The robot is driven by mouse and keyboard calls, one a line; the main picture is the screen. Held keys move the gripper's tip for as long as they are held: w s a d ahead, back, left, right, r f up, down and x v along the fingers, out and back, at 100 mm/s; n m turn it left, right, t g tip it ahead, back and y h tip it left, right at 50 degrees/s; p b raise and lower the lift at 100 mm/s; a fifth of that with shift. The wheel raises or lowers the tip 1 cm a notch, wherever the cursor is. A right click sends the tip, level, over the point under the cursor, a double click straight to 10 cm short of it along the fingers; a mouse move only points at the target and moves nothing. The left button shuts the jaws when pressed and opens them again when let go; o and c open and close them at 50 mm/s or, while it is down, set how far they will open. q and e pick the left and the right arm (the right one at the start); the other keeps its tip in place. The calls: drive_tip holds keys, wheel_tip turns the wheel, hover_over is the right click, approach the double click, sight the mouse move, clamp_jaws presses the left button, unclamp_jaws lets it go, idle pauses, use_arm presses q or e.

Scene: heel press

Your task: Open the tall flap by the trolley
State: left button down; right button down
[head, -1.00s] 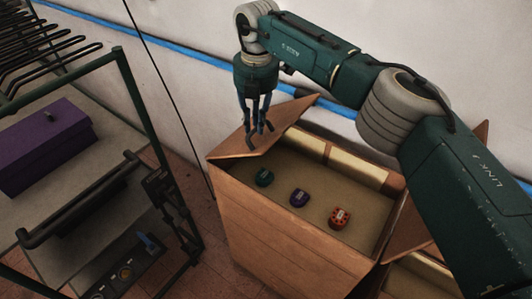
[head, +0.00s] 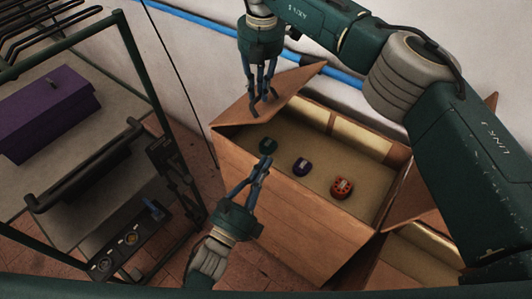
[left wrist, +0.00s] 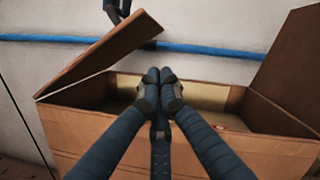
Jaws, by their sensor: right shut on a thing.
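The cardboard box (head: 270,190) stands right of the trolley (head: 128,50). Its tall flap (head: 287,92), on the trolley side, slants up from the box's left rim; the flap also shows in the left wrist view (left wrist: 100,55). My right gripper (head: 261,100) is at this flap and shut on it. My left gripper (head: 266,163) is shut and empty, its fingertips by the box's near wall, in front of the teal item. In the left wrist view its fingers (left wrist: 160,82) meet in front of the box opening.
Another flap (head: 425,195) stands at the right side. The trolley carries a purple box (head: 45,110). A wall with a blue pipe (head: 200,20) is behind.

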use_arm(q)
drive_tip(key=w+d+r, duration=0.2)
drive_tip(key=w+r, duration=0.2)
drive_tip(key=w, duration=0.4)
drive_tip(key=shift+w+r, duration=0.35)
drive_tip(key=shift+w, duration=0.05)
drive_tip(key=shift+w+a+r, duration=0.3)
drive_tip(key=shift+a+r, duration=0.1)
drive_tip(key=shift+r, duration=0.35)
